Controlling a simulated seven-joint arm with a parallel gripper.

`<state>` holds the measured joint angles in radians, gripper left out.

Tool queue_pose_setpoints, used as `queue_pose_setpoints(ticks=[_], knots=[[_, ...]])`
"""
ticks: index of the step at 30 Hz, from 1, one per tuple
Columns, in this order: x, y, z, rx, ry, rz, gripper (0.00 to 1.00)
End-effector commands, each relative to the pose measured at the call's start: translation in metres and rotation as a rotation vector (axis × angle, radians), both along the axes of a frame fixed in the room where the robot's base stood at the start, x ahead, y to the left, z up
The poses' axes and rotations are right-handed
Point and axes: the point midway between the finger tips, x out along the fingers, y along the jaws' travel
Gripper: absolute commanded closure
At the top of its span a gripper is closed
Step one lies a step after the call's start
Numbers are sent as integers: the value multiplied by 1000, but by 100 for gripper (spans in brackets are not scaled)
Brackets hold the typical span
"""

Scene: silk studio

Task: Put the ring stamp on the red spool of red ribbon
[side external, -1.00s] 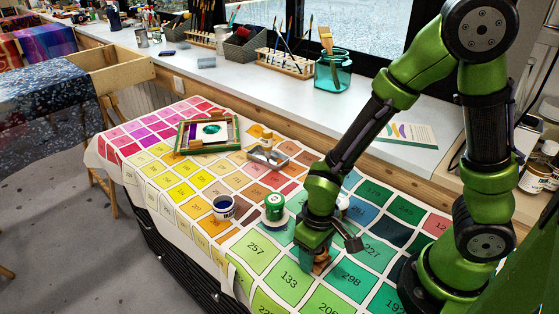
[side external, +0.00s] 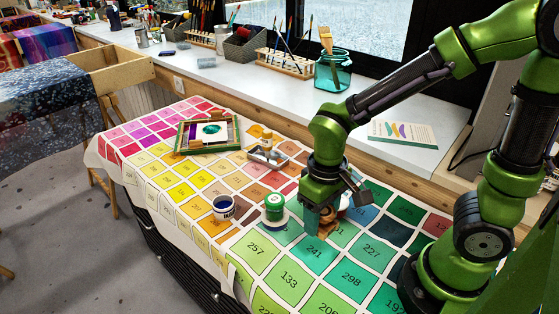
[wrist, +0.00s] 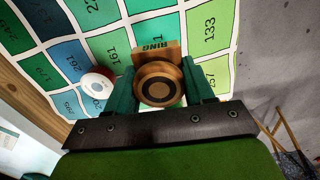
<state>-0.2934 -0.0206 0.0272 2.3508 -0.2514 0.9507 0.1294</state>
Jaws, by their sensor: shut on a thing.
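My gripper (side external: 320,222) is shut on the wooden ring stamp (wrist: 158,84), which sits between the two green fingers in the wrist view. The stamp has a round, dark-ringed knob toward the camera and a block marked RING beyond it. In the side view the stamp (side external: 327,226) is partly hidden by the fingers, above the colour-chart cloth around square 241. The red spool (wrist: 98,83), with a pale top and red edge, stands just left of the gripper in the wrist view. In the side view it is mostly hidden behind my gripper.
A small metal tray (side external: 267,157) and a green-framed tray (side external: 183,148) lie farther back. The front cloth (side external: 300,285) is clear.

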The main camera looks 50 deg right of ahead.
Motion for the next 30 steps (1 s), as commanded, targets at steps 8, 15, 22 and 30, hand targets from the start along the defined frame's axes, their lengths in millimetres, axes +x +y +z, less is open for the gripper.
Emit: queue_pose_setpoints(ticks=[8, 15, 22, 30], knots=[[38, -90, 8, 0, -2, -168, 78], [51, -145, 18, -1, -5, -64, 78], [52, -144, 8, 2, 1, 57, 78], [52, -144, -25, 2, 1, 62, 78]])
